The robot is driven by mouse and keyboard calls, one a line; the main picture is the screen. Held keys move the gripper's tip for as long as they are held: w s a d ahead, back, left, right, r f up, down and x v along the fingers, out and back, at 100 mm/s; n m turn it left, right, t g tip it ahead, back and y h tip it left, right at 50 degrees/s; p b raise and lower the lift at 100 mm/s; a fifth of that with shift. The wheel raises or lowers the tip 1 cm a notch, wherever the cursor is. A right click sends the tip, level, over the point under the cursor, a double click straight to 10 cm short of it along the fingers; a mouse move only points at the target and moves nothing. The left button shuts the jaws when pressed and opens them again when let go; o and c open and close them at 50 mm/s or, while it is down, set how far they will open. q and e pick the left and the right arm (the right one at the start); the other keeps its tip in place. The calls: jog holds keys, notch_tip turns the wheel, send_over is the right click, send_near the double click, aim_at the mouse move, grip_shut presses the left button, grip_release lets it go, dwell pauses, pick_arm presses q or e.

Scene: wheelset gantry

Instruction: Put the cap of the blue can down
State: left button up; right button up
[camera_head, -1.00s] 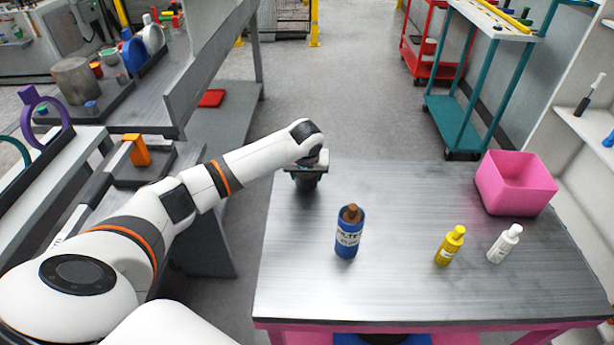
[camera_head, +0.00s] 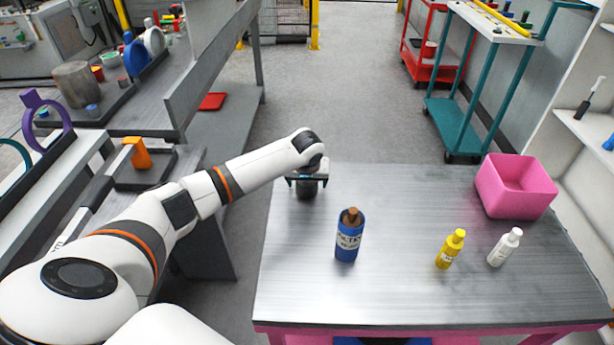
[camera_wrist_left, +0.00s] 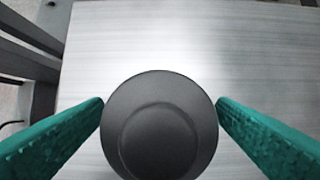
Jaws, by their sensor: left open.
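The blue can (camera_head: 347,243) stands upright near the left-middle of the table, with a brown top showing and no dark cap on it. A dark grey round cap (camera_head: 307,190) is at the table's far left corner, below my left gripper (camera_head: 307,179). In the left wrist view the cap (camera_wrist_left: 160,125) lies between the two green fingers of the left gripper (camera_wrist_left: 160,112), which are open on either side of it. The cap's underside is hidden, so whether it rests flat on the table cannot be told. My right gripper is not in view.
The metal table (camera_head: 420,290) also carries a yellow bottle (camera_head: 449,250), a white bottle (camera_head: 503,248) and a pink bin (camera_head: 515,190), all on the right. The table's middle is clear. A grey bench (camera_head: 215,80) stands to the left, beyond a gap.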

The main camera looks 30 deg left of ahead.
pick_arm(q)
jog(key=v, duration=1.2)
jog(key=shift+b, duration=0.3)
jog(key=shift+f, duration=0.1)
